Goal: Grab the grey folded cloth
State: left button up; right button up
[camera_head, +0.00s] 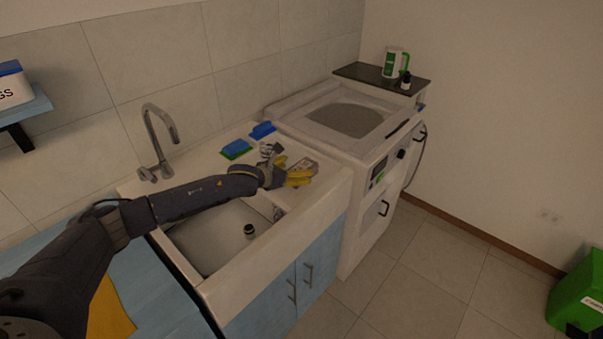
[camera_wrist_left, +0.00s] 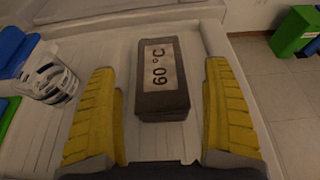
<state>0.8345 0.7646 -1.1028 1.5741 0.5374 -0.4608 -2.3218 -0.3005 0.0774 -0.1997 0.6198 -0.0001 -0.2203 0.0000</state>
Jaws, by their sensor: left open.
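The grey folded cloth (camera_wrist_left: 162,100) is a compact grey block with a pale "60 °C" label on top. It lies on the white counter to the right of the sink, and part of it shows in the head view (camera_head: 306,164). My left gripper (camera_head: 299,178) has yellow fingers and is over this counter, right at the cloth. In the left wrist view its fingers are wide apart, one on each side of the cloth, with gaps between. The gripper (camera_wrist_left: 160,72) is open and empty. My right gripper is not in view.
A green sponge (camera_head: 236,149), a blue one (camera_head: 263,130) and a white patterned container (camera_wrist_left: 48,80) are left of the cloth. The sink basin (camera_head: 205,245) lies under my left arm. A washing machine (camera_head: 290,107) stands beyond the counter. A green bin (camera_head: 580,295) is far right.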

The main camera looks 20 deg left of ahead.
aim_at(301, 167)
pick_arm(q)
jog(key=shift+x, duration=1.85)
jog(key=c, duration=1.3)
jog(key=shift+r, duration=0.15)
